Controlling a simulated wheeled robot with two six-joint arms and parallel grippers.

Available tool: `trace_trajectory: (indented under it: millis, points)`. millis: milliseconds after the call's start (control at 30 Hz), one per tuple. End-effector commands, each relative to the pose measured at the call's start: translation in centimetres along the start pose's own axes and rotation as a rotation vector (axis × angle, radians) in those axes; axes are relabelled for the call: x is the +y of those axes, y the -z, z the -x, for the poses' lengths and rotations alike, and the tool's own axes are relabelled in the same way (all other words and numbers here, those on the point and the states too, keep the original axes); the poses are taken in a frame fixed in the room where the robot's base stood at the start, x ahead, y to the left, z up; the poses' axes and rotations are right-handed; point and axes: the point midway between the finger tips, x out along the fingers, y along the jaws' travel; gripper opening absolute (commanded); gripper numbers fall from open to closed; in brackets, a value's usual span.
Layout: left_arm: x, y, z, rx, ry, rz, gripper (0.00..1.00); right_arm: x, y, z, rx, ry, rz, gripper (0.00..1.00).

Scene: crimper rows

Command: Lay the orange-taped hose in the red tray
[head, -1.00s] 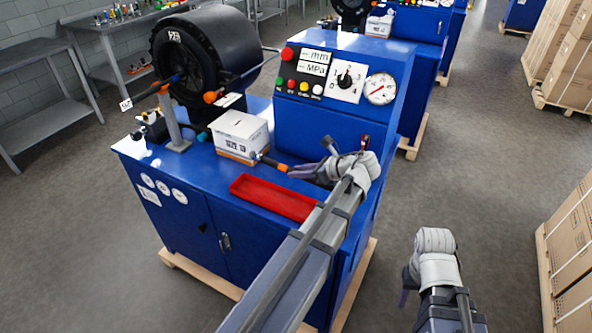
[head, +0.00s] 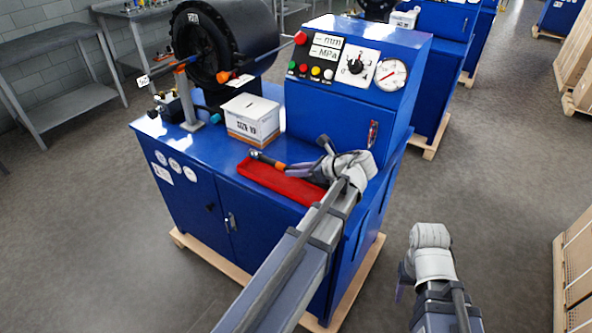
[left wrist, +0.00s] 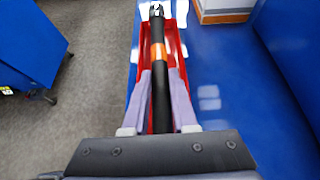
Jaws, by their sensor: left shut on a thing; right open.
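The red tray (head: 256,175) lies on the blue bench top of the machine in the head view, and its rim also shows in the left wrist view (left wrist: 180,62). The orange-taped hose (left wrist: 157,75) is a short black hose with an orange band and a metal end fitting. My left gripper (head: 292,172) is shut on the hose (head: 268,161). In the left wrist view the hose lies lengthwise over the tray, between the purple fingers (left wrist: 160,85). I cannot tell whether it touches the tray floor. My right gripper (head: 402,282) is open and empty, over the floor.
A white and orange box (head: 250,120) stands just behind the tray. The control panel (head: 345,70) with buttons and a gauge rises behind my left gripper. A black crimper head (head: 225,45) stands at the left. Cartons (head: 575,260) stand at the right.

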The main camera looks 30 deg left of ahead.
Motion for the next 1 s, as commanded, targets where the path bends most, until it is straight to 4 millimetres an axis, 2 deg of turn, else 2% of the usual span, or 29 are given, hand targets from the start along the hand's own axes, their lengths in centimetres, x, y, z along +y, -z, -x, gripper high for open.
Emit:
trace_trajectory:
  millis: [33, 333, 1000]
  points:
    - [0.0, 0.9, -0.6, -0.002, 0.0, 0.0, 0.0, -0.1, 0.1, -1.1, 0.0, 0.0, 0.0, 0.5]
    - [0.0, 3.4, -1.9, -0.002, 0.0, 0.0, 0.0, -0.4, 0.2, -3.9, 0.0, 0.0, 0.0, 0.5]
    - [0.0, 3.8, -2.2, -0.002, 0.0, 0.0, 0.0, -0.4, 0.3, -4.4, 0.0, 0.0, 0.0, 0.5]
